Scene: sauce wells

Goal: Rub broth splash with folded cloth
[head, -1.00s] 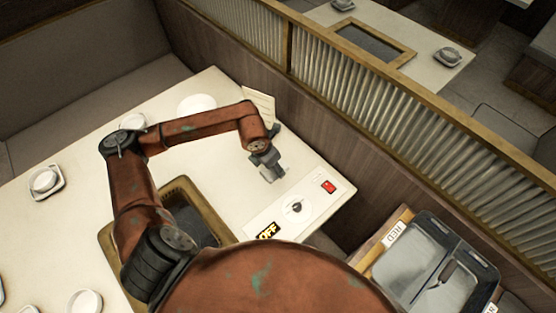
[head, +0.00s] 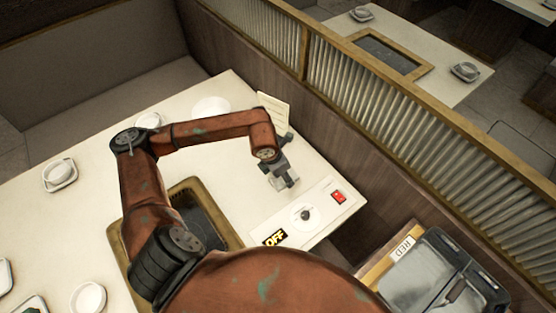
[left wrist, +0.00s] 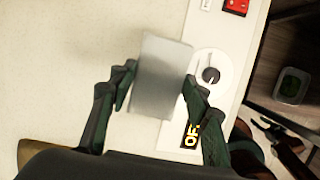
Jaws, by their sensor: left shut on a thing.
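My left gripper (head: 280,178) is shut on the folded cloth, a small pale grey block (head: 288,182). In the left wrist view the cloth (left wrist: 163,78) sits between the two dark fingers (left wrist: 158,95). It is over the cream table (head: 240,174), close to the control panel; whether it touches the tabletop I cannot tell. I cannot make out a broth splash; the cloth and gripper may hide it.
The control panel (head: 322,208) has a knob, a red switch and an OFF display. A pale upright card (head: 274,108) stands by the partition. A wood-framed grill (head: 232,240) lies under my arm. White dishes (head: 60,173) stand leftward. A grey tub (head: 415,272) is at lower right.

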